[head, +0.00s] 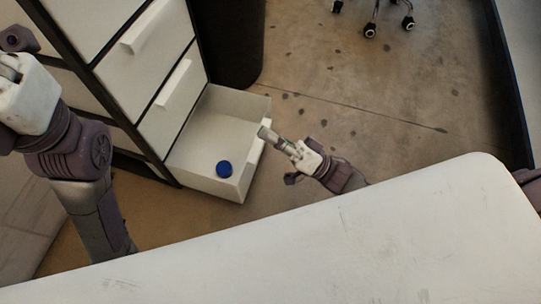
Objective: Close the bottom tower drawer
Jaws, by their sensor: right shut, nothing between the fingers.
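The bottom tower drawer (206,177) stands pulled out from the white drawer tower (138,73). A blue round object (224,169) lies on the drawer's floor. The drawers above look shut. My right gripper (266,134) is shut and empty. It is at the drawer's front panel, near the handle on its outer side; I cannot tell whether it touches. My left arm is at the left edge of the picture. Its white hand part (28,92) shows, but its fingers are not clear.
A white tabletop (330,240) fills the foreground below the drawer. A dark cylinder (230,42) stands beside the tower. A wheeled chair base (372,18) is at the top.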

